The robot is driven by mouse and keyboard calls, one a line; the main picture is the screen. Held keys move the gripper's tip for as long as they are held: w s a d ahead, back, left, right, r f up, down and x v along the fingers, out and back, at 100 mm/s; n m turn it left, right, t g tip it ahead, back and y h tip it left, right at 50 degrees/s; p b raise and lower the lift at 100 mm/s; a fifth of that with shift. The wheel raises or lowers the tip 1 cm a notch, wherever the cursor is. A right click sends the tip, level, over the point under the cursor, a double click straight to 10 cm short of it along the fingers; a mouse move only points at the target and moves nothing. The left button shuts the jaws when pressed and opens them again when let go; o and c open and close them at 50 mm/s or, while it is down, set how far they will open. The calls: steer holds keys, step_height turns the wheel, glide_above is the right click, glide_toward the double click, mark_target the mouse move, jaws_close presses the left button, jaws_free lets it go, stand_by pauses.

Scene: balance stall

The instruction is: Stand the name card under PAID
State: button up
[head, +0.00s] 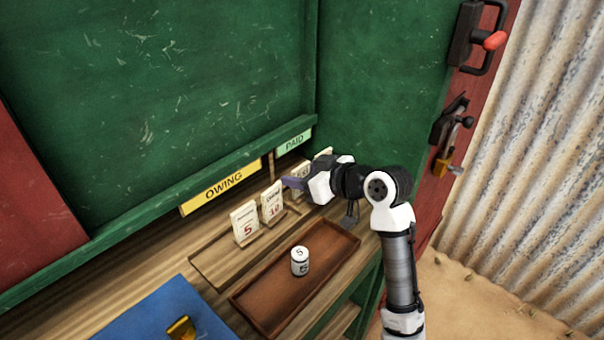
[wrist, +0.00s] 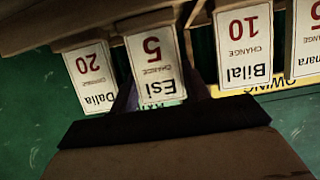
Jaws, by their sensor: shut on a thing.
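My gripper (head: 294,183) is at the rail by the PAID sign, shut on the Esi name card (wrist: 155,62), marked 5 CHANGE. The fingers lie on both sides of this card in the upside-down wrist view. The card is upright, partly hidden by my gripper in the head view; I cannot tell whether its foot rests on the rail. The green PAID sign (head: 294,142) is on the back ledge, right of the yellow OWING sign (head: 220,187). The Dalia card (wrist: 90,75), marked 20, stands beside Esi. The Bilal card (head: 271,203) and the card marked 5 (head: 245,222) stand under OWING.
A brown tray (head: 262,308) in front of the rail holds a white cylinder (head: 300,261) marked 5. A blue mat (head: 150,314) with a brass object (head: 181,328) lies front left. Green panels close the back and right side.

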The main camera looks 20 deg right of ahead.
steer(key=o, duration=0.8)
steer(key=shift+f, duration=0.1)
steer(key=b+v, duration=0.1)
steer(key=v, duration=1.1)
